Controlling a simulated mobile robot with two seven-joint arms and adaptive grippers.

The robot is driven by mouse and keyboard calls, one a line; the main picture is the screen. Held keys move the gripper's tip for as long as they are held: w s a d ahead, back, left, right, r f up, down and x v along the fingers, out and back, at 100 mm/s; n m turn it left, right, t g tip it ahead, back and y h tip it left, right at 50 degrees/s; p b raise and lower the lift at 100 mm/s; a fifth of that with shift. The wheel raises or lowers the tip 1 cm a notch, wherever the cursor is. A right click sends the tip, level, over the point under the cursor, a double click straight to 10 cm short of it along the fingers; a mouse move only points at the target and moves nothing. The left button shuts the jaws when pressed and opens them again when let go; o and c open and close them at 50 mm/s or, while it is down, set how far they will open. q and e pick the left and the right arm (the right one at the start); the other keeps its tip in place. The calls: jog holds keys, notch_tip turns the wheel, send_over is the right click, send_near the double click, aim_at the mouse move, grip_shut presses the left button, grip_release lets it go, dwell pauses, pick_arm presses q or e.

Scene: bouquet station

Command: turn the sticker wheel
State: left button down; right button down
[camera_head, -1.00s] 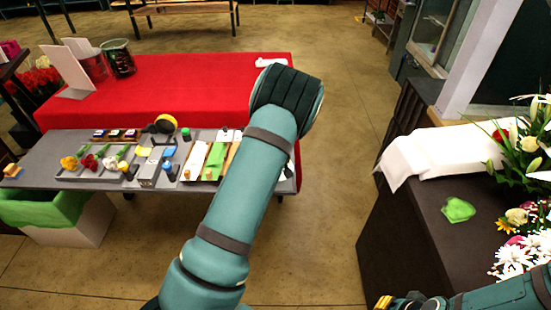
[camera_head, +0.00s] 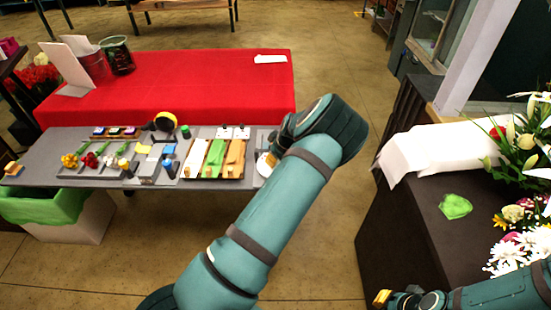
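A white round disc (camera_head: 263,166), which looks like the sticker wheel, is at the right end of the grey work table (camera_head: 40,165). It is partly hidden by my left arm. My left gripper (camera_head: 272,158) shows only as a small orange-yellow tip beside my forearm, over or against the disc. I cannot tell whether it touches the disc, and its fingers are mostly hidden. My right gripper (camera_head: 382,298) is low at the bottom right, far from the table, with an orange-yellow tip showing. Its opening is not clear.
Green and orange strips lie in a tray (camera_head: 186,172) left of the disc. A black stand with a yellow roll (camera_head: 165,122), small flowers and bottles are further left. A red-covered table (camera_head: 200,90) stands behind. A dark counter (camera_head: 400,240) with flowers is at right.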

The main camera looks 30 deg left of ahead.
pick_arm(q)
jog(key=shift+f, duration=0.1)
dwell(0.3)
jog(key=c, duration=0.7)
grip_release()
jog(key=v, duration=1.2)
